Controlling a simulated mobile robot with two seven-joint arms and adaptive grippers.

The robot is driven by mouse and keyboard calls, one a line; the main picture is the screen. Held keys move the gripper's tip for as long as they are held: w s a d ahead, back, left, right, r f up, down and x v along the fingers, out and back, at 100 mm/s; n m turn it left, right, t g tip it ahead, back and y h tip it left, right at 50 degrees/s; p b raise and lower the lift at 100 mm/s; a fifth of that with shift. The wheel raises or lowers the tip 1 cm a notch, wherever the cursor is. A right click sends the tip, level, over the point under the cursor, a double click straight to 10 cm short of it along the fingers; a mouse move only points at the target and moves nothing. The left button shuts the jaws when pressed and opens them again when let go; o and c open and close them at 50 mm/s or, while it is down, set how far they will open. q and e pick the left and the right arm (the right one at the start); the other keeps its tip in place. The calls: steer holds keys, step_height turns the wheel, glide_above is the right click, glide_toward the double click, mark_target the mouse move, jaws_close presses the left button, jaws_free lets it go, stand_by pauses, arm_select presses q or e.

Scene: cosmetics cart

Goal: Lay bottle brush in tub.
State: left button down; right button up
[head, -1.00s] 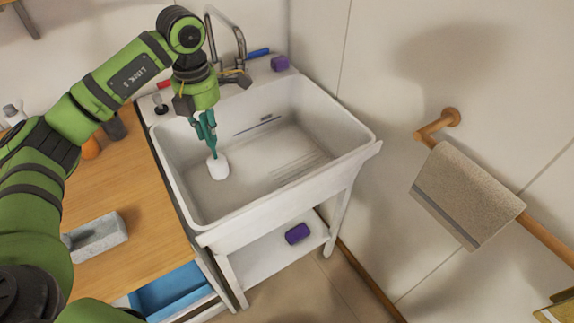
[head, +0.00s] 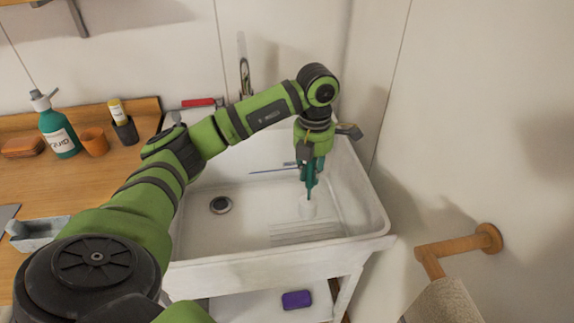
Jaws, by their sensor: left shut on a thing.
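The tub is the white sink basin (head: 240,228), with a round drain and a ribbed floor patch. My left gripper (head: 310,180) points down over the right part of the basin, shut on the bottle brush (head: 307,209). The brush's pale white end hangs downward, below the fingers. Its upper part is hidden by or blends with the teal fingers. I cannot tell whether the white end touches the basin floor. My right gripper is out of view.
A faucet (head: 244,72) stands behind the basin, partly hidden by my left arm. The wooden counter (head: 95,178) at left holds a green bottle (head: 57,127), an orange cup (head: 94,141) and a grey tray (head: 38,234). A wooden rail (head: 455,247) juts from the right wall.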

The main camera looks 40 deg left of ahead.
arm_select(q)
steer(key=p, duration=0.1)
glide_above(307, 200)
step_height(307, 200, down, 4)
steer(key=shift+f, duration=0.9)
step_height(307, 200, down, 3)
steer(key=shift+f+p, duration=0.1)
steer(key=shift+p, duration=0.35)
steer(key=shift+w+f, duration=0.1)
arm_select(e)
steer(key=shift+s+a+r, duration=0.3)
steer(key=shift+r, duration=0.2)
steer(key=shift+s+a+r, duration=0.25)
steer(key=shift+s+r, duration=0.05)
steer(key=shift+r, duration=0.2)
arm_select(q)
steer(key=shift+f, duration=0.15)
steer(key=c, duration=1.1)
jaws_free()
steer(key=shift+c, duration=0.2)
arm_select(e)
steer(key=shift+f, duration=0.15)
